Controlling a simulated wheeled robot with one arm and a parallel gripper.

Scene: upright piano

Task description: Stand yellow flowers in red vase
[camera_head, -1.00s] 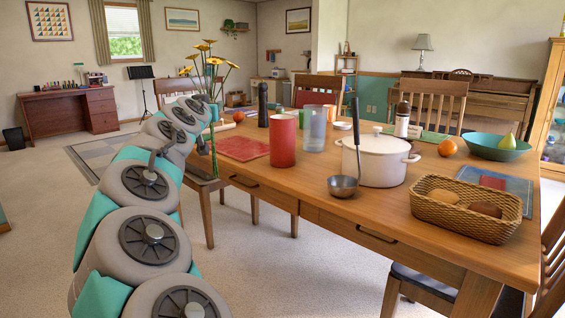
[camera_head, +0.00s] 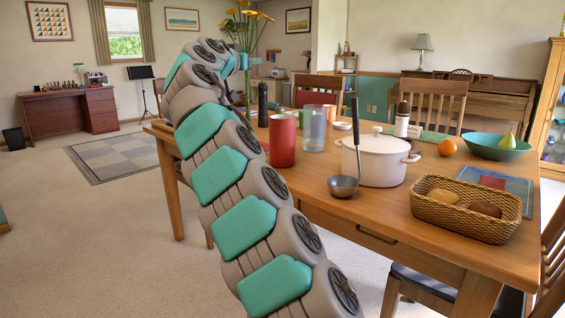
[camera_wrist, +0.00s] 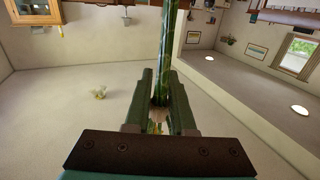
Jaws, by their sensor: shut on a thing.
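The yellow flowers (camera_head: 250,16) are held upright, high above the far left part of the table, their tops cut by the upper edge of the head view. My gripper (camera_wrist: 160,82) is shut on their green stems (camera_wrist: 168,45), which run between the two fingers in the wrist view. In the head view the gripper is small and partly hidden by my arm. The red vase (camera_head: 282,142), a plain red cylinder, stands upright on the table, below and to the right of the flowers and apart from them. Its inside is not visible.
A clear tumbler (camera_head: 314,130) stands just right of the vase. A dark mill (camera_head: 263,104) stands behind it.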

